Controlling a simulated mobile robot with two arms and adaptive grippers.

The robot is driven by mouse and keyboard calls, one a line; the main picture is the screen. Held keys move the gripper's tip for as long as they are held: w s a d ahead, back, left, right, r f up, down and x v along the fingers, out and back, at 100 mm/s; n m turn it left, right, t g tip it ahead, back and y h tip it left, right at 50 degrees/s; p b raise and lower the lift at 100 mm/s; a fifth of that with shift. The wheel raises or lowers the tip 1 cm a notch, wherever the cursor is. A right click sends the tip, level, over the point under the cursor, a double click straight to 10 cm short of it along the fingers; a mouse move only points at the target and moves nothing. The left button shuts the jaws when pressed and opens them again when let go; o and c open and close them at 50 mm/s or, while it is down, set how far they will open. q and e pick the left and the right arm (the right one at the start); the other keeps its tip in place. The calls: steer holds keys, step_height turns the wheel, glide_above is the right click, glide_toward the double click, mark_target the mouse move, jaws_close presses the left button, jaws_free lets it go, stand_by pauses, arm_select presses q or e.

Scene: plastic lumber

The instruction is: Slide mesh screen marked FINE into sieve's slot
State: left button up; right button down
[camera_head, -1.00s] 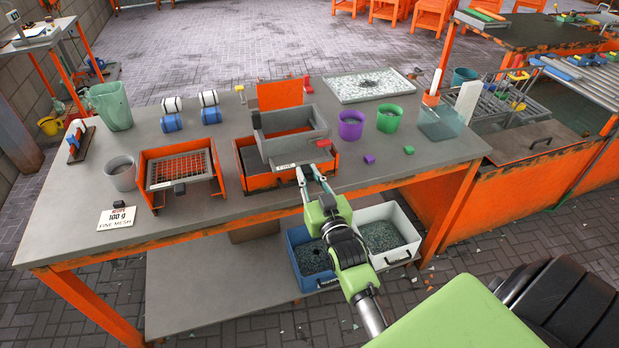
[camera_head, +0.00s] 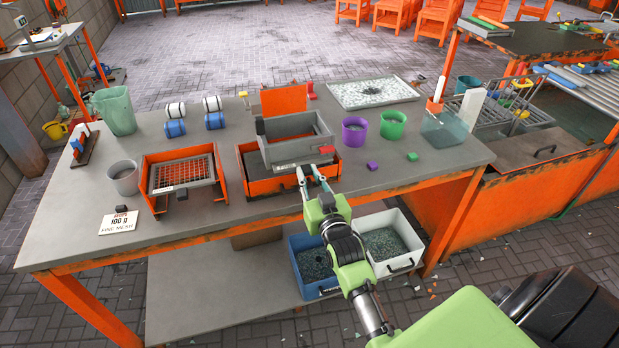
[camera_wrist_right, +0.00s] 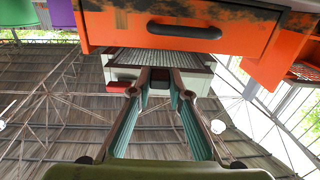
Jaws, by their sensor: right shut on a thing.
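An orange box (camera_head: 262,187) stands mid-table with a grey open tray (camera_head: 297,127) over it. A pale label (camera_head: 286,168), too small to read now, sits low on the tray's front. My right gripper (camera_head: 309,172) is at the front of this stack, shut on a small dark piece (camera_wrist_right: 160,77), likely a handle. Beyond it the right wrist view shows a grey ribbed surface (camera_wrist_right: 160,58); I cannot tell whether this is the screen. Another orange frame with a coarse mesh (camera_head: 182,173) and dark handle stands to the left. My left gripper is out of view.
A sign reading "100 g FINE MESH" (camera_head: 119,221) lies at front left beside a grey cup (camera_head: 124,177). Purple (camera_head: 354,131) and green (camera_head: 393,124) cups stand right of the stack. Small purple (camera_head: 372,165) and green (camera_head: 412,156) blocks lie near the right front edge.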

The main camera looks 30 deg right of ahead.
mark_target(305, 164)
steer(key=shift+b+x, duration=0.55)
steer(key=shift+x, duration=1.3)
steer(key=c, duration=1.8)
jaws_free()
steer(key=shift+s+a, duration=0.1)
steer(key=shift+s, duration=0.25)
steer(key=v, duration=1.1)
steer(key=shift+s, duration=0.2)
